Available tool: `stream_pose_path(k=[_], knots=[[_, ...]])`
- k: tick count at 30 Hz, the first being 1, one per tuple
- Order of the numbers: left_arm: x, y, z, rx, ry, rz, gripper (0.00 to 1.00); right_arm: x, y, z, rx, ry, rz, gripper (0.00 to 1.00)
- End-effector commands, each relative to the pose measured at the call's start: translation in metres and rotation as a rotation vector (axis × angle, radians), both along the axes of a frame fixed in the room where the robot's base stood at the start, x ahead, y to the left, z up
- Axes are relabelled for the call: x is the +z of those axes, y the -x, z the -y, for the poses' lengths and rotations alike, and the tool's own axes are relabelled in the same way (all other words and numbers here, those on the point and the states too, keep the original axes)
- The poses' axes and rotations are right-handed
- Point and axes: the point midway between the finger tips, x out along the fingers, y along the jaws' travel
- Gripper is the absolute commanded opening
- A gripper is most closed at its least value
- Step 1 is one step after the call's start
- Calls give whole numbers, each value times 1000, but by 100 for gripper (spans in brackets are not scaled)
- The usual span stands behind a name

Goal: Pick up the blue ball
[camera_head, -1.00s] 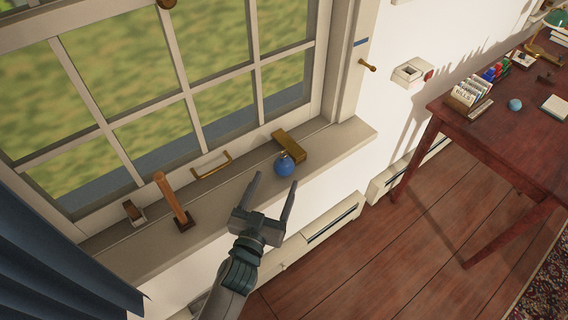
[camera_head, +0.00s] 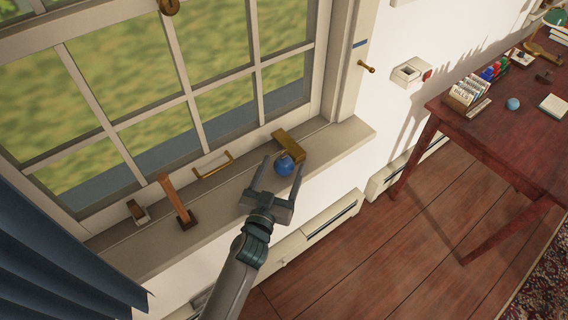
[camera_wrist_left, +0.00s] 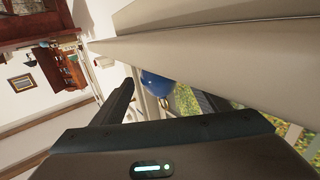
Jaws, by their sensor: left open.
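The blue ball (camera_head: 284,165), which looks like a round ornament with a small cap, rests on the windowsill (camera_head: 345,142). My left gripper (camera_head: 283,165) is open, with its two fingers reaching toward the ball, one on each side of it in the head view. In the left wrist view the ball (camera_wrist_left: 157,84) shows beyond the gripper's front edge, near one dark finger. I cannot tell whether a finger touches it. My right gripper is not in view.
A brass block-like piece (camera_head: 289,146) lies right behind the ball. A brass window handle (camera_head: 213,165) and a wooden upright piece (camera_head: 176,202) are to the left. A red-brown desk (camera_head: 485,130) stands at right, with a smaller light-blue ball (camera_head: 513,104) on it.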

Motion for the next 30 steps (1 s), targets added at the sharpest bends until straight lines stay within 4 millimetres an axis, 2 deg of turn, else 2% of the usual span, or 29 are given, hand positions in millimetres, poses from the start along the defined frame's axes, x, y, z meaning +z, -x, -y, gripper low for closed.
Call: stream_pose_path(k=[9,11,15,30], knots=[[0,0,0,0,0,0,68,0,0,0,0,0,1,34],[0,0,0,0,0,0,56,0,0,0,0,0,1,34],[0,0,0,0,0,0,23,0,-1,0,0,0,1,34],[7,-2,-1,0,0,1,22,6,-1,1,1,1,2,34]])
